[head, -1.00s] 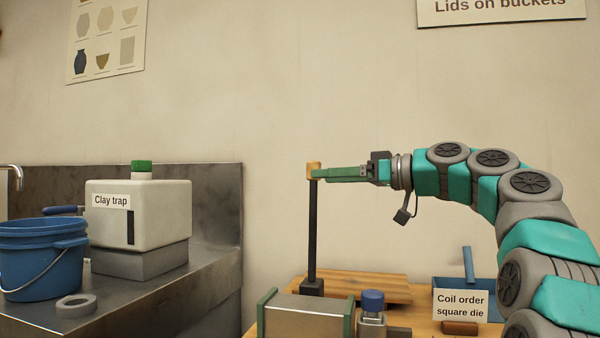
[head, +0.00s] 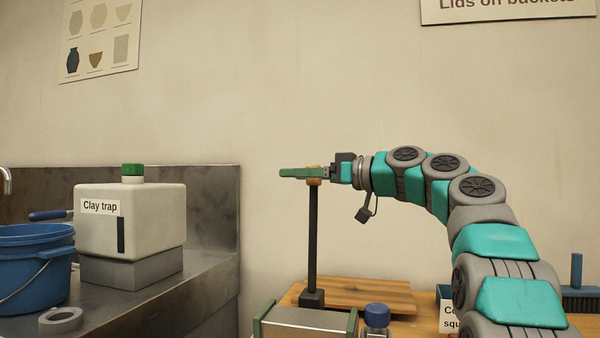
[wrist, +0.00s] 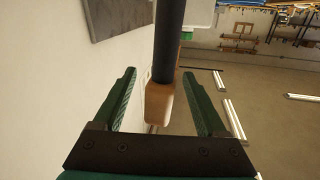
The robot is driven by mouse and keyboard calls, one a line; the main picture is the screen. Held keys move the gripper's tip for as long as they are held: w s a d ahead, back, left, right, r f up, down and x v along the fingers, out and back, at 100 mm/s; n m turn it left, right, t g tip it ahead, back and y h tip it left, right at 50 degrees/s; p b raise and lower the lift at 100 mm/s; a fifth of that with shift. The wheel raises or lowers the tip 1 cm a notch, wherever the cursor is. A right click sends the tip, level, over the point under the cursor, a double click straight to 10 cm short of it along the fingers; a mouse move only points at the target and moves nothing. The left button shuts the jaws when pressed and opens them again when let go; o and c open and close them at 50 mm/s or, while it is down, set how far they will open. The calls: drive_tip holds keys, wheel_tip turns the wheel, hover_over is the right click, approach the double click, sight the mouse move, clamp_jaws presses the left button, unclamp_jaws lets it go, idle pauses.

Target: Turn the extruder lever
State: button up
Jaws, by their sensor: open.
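The extruder lever (head: 312,235) is a dark upright bar with a wooden knob (head: 314,181) at its top. It rises from a dark block beside the extruder (head: 305,322), a metal body with green ends. My gripper (head: 283,173) is level with the knob, its green fingers reaching left past it. In the wrist view the knob (wrist: 159,104) stands between the two spread fingers, with a gap on each side, and the dark bar (wrist: 168,45) runs away from it. My gripper is open and holds nothing.
A clay trap (head: 130,220) and a blue bucket (head: 35,270) stand on the steel counter at left. A wooden board (head: 365,295), a blue-capped jar (head: 377,316) and a brush (head: 578,290) are on the wooden table. The wall behind is bare around the lever.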

drive_tip(key=shift+a, duration=0.1)
clamp_jaws()
idle(0.6)
idle(0.8)
